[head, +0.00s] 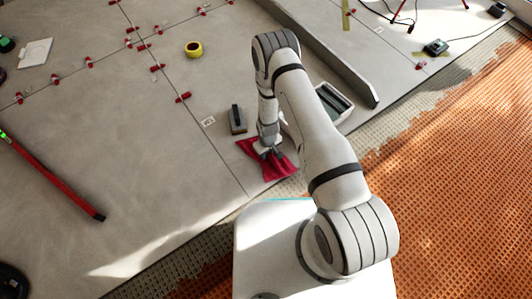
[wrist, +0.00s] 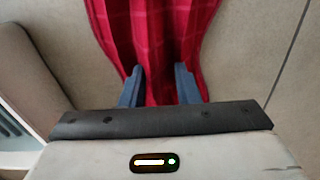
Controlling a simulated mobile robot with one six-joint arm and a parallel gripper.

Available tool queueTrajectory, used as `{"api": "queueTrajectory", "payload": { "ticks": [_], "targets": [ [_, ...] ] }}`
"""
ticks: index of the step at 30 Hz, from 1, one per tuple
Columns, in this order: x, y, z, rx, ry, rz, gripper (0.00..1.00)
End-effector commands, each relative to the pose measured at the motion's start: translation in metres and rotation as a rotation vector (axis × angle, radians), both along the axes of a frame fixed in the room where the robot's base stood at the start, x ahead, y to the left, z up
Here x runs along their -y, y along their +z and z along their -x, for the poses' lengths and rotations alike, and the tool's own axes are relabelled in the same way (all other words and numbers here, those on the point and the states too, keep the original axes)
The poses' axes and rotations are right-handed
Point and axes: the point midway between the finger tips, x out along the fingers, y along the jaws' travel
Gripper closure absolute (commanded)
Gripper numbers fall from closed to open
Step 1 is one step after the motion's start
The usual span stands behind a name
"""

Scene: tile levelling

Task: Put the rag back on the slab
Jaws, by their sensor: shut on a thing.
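The rag is a red cloth with a faint check pattern. In the head view the rag (head: 269,165) lies at the front edge of the grey slab (head: 140,185), beneath my gripper (head: 270,152). In the wrist view the rag (wrist: 158,40) is bunched between the two blue fingers of my gripper (wrist: 160,85) and spreads out beyond them. My gripper is shut on the rag, low over the slab. I cannot tell whether the cloth rests fully on the slab or is partly lifted. My gripper hides part of the cloth in the head view.
A grey block-like float (head: 237,119) stands just left of the rag. A tray (head: 333,104) lies behind my arm.

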Motion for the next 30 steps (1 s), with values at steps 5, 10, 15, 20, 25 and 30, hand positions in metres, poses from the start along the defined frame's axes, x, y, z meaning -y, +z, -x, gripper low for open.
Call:
{"api": "queueTrajectory", "payload": {
  "ticks": [5,10,15,20,25,30],
  "targets": [
    [0.000,-0.005,0.000,-0.001,-0.001,0.001,1.00],
    [0.001,-0.003,0.000,-0.001,-0.001,0.001,0.58],
    [0.001,-0.003,0.001,-0.002,-0.001,0.001,0.50],
    [0.001,-0.003,0.001,-0.002,-0.001,0.000,0.50],
    [0.001,0.013,0.000,-0.001,-0.001,0.001,0.50],
    [0.001,0.050,0.000,-0.001,-0.002,0.001,0.50]
  ]
}}
